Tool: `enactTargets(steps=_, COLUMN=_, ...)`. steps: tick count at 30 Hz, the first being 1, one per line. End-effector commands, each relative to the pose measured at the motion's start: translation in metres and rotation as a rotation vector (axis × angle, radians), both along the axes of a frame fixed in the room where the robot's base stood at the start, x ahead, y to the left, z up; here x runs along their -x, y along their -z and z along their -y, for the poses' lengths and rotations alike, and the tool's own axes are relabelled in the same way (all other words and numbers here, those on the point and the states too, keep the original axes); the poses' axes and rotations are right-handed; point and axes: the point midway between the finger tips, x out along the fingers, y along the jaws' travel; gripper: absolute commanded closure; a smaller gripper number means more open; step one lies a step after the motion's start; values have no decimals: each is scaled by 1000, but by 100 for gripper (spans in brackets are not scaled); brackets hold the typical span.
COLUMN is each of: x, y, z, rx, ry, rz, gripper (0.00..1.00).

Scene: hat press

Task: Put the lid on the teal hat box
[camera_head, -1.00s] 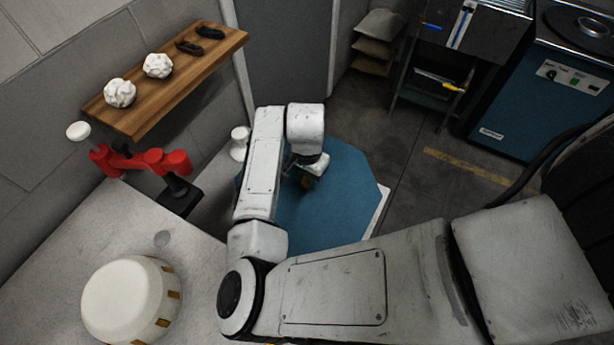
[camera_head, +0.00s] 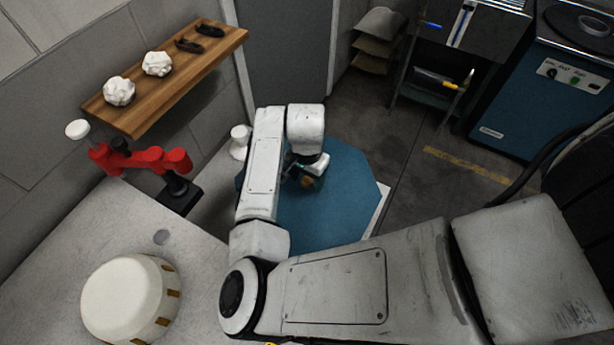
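A large flat teal eight-sided surface (camera_head: 335,215) lies in the middle of the head view, under my arm. I cannot tell whether it is the hat box, its lid or both together. My gripper (camera_head: 309,180) points down over its upper part, close to a small orange-brown piece (camera_head: 307,183). The fingers are small, dark and partly hidden by my wrist, so I cannot tell whether they are open or whether they touch that piece. My forearm hides the left part of the teal surface.
A pale edge (camera_head: 381,208) shows under the teal surface's right side. A red jointed stand (camera_head: 145,160) and a wooden shelf (camera_head: 195,70) are behind. Floor is clear to the right, before a blue machine (camera_head: 560,90).

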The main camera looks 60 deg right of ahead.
Motion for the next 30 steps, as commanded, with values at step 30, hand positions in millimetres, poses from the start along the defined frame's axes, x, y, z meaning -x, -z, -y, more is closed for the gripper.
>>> enactTargets(steps=30, x=0, y=-106, z=0, rx=0, ry=1, rz=0, gripper=36)
